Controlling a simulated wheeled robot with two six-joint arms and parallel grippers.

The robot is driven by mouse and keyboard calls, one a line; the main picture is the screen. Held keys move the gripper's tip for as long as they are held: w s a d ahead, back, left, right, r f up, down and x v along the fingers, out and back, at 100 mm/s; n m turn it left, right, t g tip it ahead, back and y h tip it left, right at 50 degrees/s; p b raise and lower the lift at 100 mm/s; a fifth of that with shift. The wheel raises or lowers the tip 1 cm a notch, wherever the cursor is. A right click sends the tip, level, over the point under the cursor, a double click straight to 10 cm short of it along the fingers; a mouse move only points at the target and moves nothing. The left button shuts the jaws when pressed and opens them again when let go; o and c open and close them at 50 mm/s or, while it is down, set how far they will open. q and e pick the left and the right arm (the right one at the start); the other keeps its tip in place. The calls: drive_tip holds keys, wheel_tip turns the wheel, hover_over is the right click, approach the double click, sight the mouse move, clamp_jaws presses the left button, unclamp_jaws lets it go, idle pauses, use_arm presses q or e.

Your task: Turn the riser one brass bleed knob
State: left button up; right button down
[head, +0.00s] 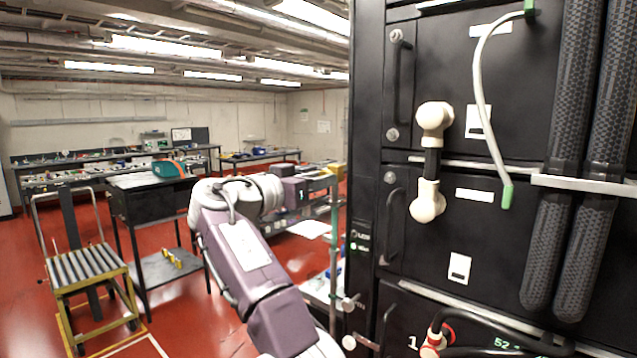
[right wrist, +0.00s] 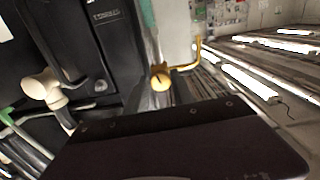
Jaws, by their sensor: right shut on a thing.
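The brass bleed knob (right wrist: 160,82) shows as a round yellow end in the right wrist view, just past the edge of my dark gripper housing. It sits by a green upright riser pipe (right wrist: 148,15), which also shows in the head view (head: 334,245) beside the black cabinet. My right gripper (head: 322,176) reaches across to the top of this riser and is shut on the knob. In the head view the gripper hides the knob. The fingertips are hard to make out in the wrist view. My left gripper is not in view.
The black battery cabinet (head: 425,75) stands close on the right, with cream elbow connectors (head: 428,202) and a pale cable (head: 480,90) jutting out. A yellow bent pipe (right wrist: 196,50) is close to the knob. A roller cart (head: 85,270) and a black bench (head: 150,200) stand left.

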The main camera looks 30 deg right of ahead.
drive_tip(key=shift+r+m, duration=0.15)
drive_tip(key=shift+m, duration=1.05)
drive_tip(key=c, duration=1.1)
unclamp_jaws()
drive_tip(key=v, duration=0.9)
